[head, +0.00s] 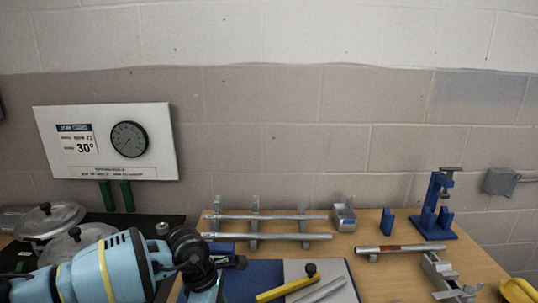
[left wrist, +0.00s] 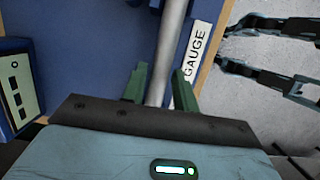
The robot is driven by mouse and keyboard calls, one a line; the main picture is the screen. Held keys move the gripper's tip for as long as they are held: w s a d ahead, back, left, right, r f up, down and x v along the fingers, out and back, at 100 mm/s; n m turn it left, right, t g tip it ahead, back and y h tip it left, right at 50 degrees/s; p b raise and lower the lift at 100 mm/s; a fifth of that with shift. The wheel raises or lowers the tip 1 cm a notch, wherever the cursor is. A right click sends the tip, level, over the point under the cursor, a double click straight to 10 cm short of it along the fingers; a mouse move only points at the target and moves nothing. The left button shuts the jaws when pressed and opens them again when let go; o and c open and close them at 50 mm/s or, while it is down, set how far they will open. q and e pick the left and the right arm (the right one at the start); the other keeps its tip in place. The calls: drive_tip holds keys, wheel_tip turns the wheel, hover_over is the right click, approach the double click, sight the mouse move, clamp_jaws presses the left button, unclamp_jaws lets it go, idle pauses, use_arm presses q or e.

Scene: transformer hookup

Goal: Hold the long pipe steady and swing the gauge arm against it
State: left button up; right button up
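In the left wrist view, a long grey pipe (left wrist: 172,45) runs between the two dark green fingers of my left gripper (left wrist: 160,85). A white GAUGE label (left wrist: 196,52) is beside the pipe. In the head view, my left arm reaches over the bench front and its fingertips are hidden. A yellow bar (head: 284,284), perhaps the gauge arm, lies slanted on a grey plate (head: 296,268) near a black knob (head: 311,269). A grey bar (head: 320,290) lies beside it. I cannot identify my right gripper.
Two pipes lie on a rack (head: 254,228) behind the blue mat (head: 250,277). Another pipe (head: 390,248) and a blue clamp stand (head: 434,212) are at right. Pot lids (head: 48,219) are at left. Bare wood (head: 370,272) shows right of the plate.

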use_arm(q)
drive_tip(key=c, duration=0.4)
drive_tip(key=o, duration=0.9)
drive_tip(key=shift+c, duration=0.2)
drive_tip(key=shift+v, duration=3.9)
